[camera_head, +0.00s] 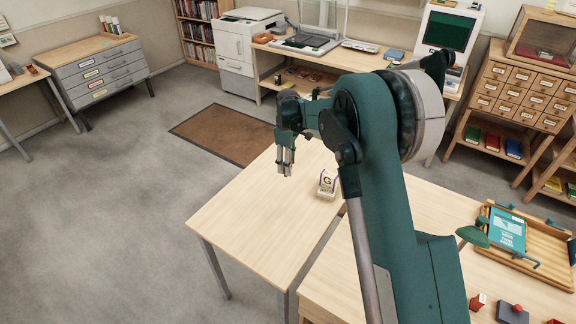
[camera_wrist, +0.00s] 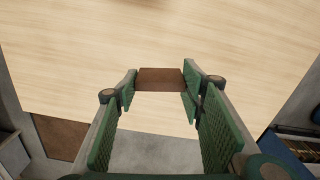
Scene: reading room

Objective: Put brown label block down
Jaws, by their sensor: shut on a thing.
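The brown label block (camera_wrist: 160,79) is between the two fingertips of my gripper (camera_wrist: 158,84) in the wrist view. The pads touch it on both sides, so my gripper is shut on it. In the head view my gripper (camera_head: 285,165) points down over the far left part of the light wooden table (camera_head: 245,230). The block cannot be made out there. Bare tabletop (camera_wrist: 160,40) shows behind the block in the wrist view. The gap between block and tabletop cannot be judged.
A small white block marked G (camera_head: 327,183) stands on the table, right of my gripper. The table's left and front part is clear.

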